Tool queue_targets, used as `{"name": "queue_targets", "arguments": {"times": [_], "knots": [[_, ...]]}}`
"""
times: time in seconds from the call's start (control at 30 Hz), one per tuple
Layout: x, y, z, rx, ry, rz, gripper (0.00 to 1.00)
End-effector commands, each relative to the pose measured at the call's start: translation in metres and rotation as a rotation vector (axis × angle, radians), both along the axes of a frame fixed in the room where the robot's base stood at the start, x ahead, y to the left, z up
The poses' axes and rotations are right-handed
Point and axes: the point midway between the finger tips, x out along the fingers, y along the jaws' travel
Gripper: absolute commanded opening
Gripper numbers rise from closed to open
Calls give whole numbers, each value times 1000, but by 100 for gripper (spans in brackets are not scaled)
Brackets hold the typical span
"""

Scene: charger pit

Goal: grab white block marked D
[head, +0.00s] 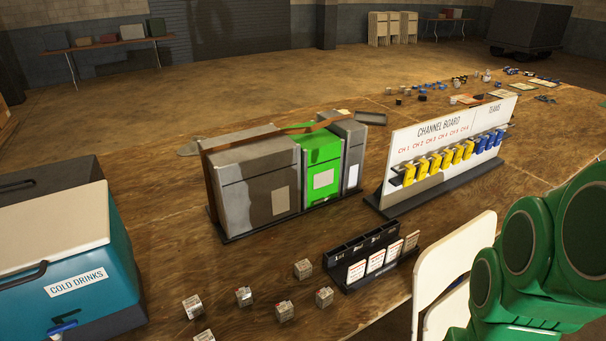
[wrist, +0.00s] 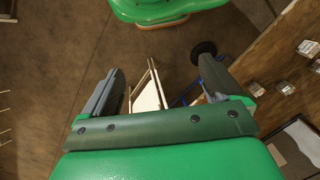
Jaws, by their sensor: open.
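Several small whitish blocks lie on the wooden table in front of a black charger rack (head: 366,258). In the head view they include a left block (head: 193,306), a middle block (head: 244,296), a back block (head: 303,269) and a right block (head: 324,297). Their markings are too small to read, so I cannot tell which is D. Some blocks also show at the right edge of the wrist view (wrist: 308,48). My gripper (wrist: 165,85) is open and empty, over the floor beside the table, apart from the blocks. The head view shows only my green arm at lower right.
A blue cooler (head: 80,260) stands at the left and a grey and green case (head: 270,180) behind the blocks. The channel board (head: 430,150) stands at right. A white chair (head: 450,260) is by the table's near edge.

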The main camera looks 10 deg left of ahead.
Motion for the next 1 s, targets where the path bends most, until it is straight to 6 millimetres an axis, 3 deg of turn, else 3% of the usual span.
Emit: {"name": "queue_targets", "arguments": {"times": [0.03,0.17,0.57,1.0], "knots": [[0,0,0,0,0,0,85],[0,0,0,0,0,0,66],[5,6,-1,14,13,-1,66],[55,71,-14,142,135,-31,66]]}}
